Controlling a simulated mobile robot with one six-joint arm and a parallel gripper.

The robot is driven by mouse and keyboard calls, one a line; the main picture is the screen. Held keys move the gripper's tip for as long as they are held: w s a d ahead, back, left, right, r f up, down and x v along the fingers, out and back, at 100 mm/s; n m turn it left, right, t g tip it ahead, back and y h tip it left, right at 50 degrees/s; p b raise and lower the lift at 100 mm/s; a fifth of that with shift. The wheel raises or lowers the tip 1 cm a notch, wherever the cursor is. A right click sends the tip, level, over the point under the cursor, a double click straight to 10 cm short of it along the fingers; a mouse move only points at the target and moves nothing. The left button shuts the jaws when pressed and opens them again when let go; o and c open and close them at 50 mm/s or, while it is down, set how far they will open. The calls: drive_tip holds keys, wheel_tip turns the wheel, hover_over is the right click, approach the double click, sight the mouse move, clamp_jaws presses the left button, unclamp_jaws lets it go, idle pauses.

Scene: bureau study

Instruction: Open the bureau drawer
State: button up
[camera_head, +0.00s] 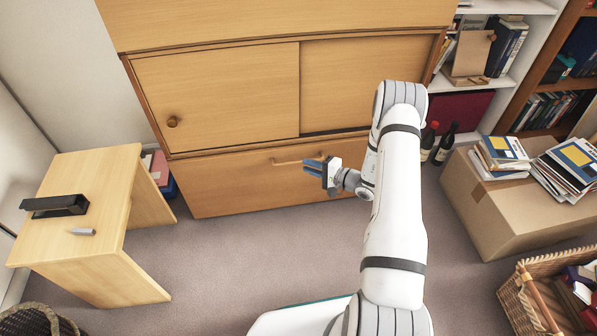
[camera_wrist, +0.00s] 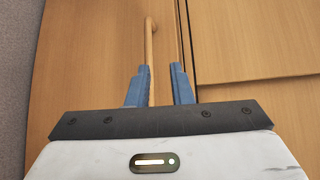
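The bureau (camera_head: 225,95) is a light wood cabinet with two sliding door panels. Its drawer (camera_head: 230,188) runs along the bottom, and its front looks flush and closed. A wooden bar handle (camera_head: 287,162) is fixed on the drawer front. My gripper (camera_head: 312,167) is close to the right part of the handle, with its blue fingers pointing left. In the wrist view the handle (camera_wrist: 149,50) runs lengthwise up from the gap between the blue fingers (camera_wrist: 159,80), nearer the left finger. The fingers are apart; I cannot tell whether either touches the handle.
A small wooden table (camera_head: 90,180) with a black object on it stands at the left. Dark bottles (camera_head: 436,145), a cardboard box (camera_head: 490,205) topped with books, and a wicker basket (camera_head: 530,290) stand at the right. The carpet (camera_head: 240,245) before the drawer is clear.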

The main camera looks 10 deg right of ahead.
sight(294, 163)
drive_tip(key=shift+t, duration=0.4)
drive_tip(key=w+a+f+b, duration=0.1)
drive_tip(key=w, duration=0.1)
drive_tip(key=w+a+f, duration=0.1)
drive_tip(key=a, duration=0.1)
drive_tip(key=w+a+f+b, duration=0.1)
drive_tip(key=w, duration=0.1)
drive_tip(key=shift+w+a+b, duration=0.3)
drive_tip(key=shift+a+b, duration=0.05)
drive_tip(key=shift+a, duration=0.05)
clamp_jaws()
